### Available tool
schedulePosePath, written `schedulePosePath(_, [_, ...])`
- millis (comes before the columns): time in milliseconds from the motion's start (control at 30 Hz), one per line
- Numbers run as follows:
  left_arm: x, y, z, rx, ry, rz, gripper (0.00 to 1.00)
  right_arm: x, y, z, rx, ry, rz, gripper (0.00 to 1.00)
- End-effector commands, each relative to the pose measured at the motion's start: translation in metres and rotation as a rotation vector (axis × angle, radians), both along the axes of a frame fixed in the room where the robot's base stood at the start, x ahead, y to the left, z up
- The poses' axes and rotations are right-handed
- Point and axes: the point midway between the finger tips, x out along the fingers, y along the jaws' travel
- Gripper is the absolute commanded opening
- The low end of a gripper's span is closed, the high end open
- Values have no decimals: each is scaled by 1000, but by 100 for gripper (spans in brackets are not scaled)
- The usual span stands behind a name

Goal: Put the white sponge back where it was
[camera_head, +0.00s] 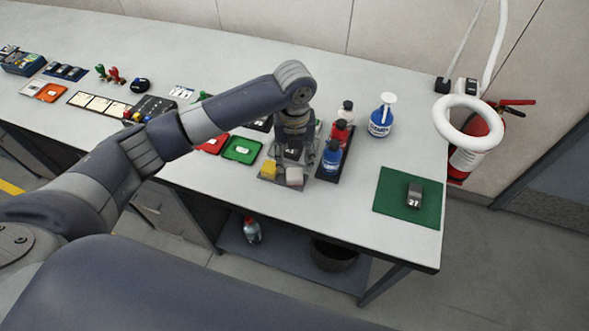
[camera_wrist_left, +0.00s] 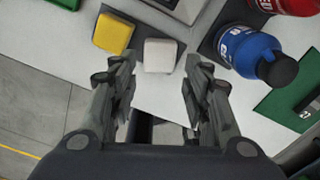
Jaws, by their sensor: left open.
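The white sponge (camera_head: 294,176) sits at the front right of a grey tray (camera_head: 281,183) near the table's front edge. It also shows in the left wrist view (camera_wrist_left: 160,55). The yellow sponge (camera_head: 268,169) is just left of it, also visible in the left wrist view (camera_wrist_left: 113,33). My left gripper (camera_head: 293,151) points down above the tray, just behind the sponges in the head view. In the left wrist view its fingers (camera_wrist_left: 160,75) are spread apart with nothing held, and the white sponge shows between and beyond their tips. My right gripper is not in view.
A dark tray with a blue bottle (camera_head: 331,157), a red bottle (camera_head: 339,132) and another bottle stands close right. A blue-and-white spray bottle (camera_head: 381,117) is behind. A green mat (camera_head: 395,204) is farther right, with clear table between. A green tray (camera_head: 241,150) lies left.

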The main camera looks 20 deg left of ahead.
Motion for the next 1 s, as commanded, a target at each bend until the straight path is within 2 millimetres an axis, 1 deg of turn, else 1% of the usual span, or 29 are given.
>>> schedulePosePath(33, [2,0,10,-1,-6,-1,44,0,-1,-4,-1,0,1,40])
schedulePosePath(100, [1,0,24,0,-4,0,44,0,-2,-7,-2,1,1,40])
schedulePosePath(200, [1,0,41,-1,-3,0,44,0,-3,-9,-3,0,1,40])
schedulePosePath(300, [1,0,53,-2,-2,0,44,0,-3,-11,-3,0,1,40])
schedulePosePath(400, [0,0,59,1,0,0,44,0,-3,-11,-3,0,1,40])
schedulePosePath(633, [0,0,61,1,1,1,44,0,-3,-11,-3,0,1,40])
schedulePosePath(1000, [-2,-2,58,-4,2,7,44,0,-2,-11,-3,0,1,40])
